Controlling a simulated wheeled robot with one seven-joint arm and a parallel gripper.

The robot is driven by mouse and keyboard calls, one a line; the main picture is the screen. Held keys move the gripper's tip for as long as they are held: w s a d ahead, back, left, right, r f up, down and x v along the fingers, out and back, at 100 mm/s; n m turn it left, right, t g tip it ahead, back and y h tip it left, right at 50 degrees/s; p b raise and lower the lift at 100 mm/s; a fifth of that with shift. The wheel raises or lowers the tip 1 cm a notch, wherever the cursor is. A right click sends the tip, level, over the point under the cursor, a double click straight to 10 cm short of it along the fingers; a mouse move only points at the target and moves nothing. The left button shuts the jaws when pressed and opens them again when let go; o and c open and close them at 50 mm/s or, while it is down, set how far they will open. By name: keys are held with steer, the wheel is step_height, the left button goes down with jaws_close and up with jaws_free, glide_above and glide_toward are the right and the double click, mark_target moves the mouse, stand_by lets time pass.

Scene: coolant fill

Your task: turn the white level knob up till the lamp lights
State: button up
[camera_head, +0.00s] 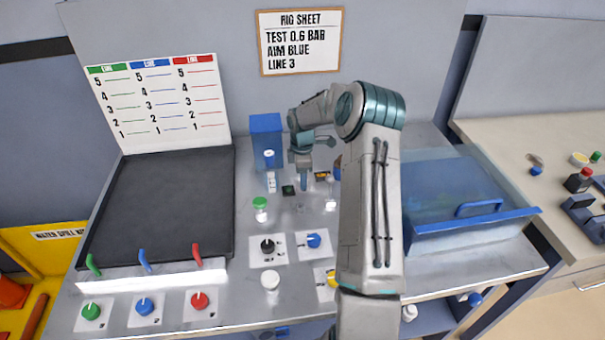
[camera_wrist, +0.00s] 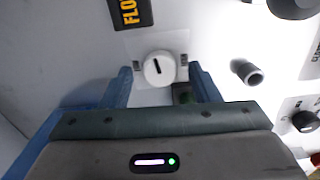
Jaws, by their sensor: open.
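The white level knob (camera_wrist: 159,68) shows in the wrist view as a round cap with a dark slot-like mark, on a pale plate. My gripper (camera_wrist: 161,78) is open, its two blue fingers on either side of the knob; I cannot tell whether they touch it. A small dark green square (camera_wrist: 183,94) sits beside the right finger, partly hidden; I cannot tell whether it is the lamp. No lit lamp is plain on the panel. In the head view my gripper (camera_head: 304,182) points down over the back of the bench, and the knob cannot be made out there.
A black label with yellow letters (camera_wrist: 127,12) and a grey cylinder (camera_wrist: 247,72) are near the knob. A blue box (camera_head: 266,138) stands left of my gripper. A blue-edged clear tank (camera_head: 470,222) is at right. Black (camera_head: 267,246) and blue (camera_head: 313,240) knobs lie in front.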

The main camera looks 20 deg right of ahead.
steer(key=shift+f, duration=0.25)
steer(key=c, duration=1)
steer(key=shift+f+m+b, duration=0.15)
steer(key=shift+m+b, duration=0.65)
steer(key=shift+r+m+b, duration=0.2)
steer(key=shift+m+b, duration=0.15)
steer(key=shift+m, duration=0.45)
steer(key=o, duration=1)
steer(key=shift+r, duration=0.1)
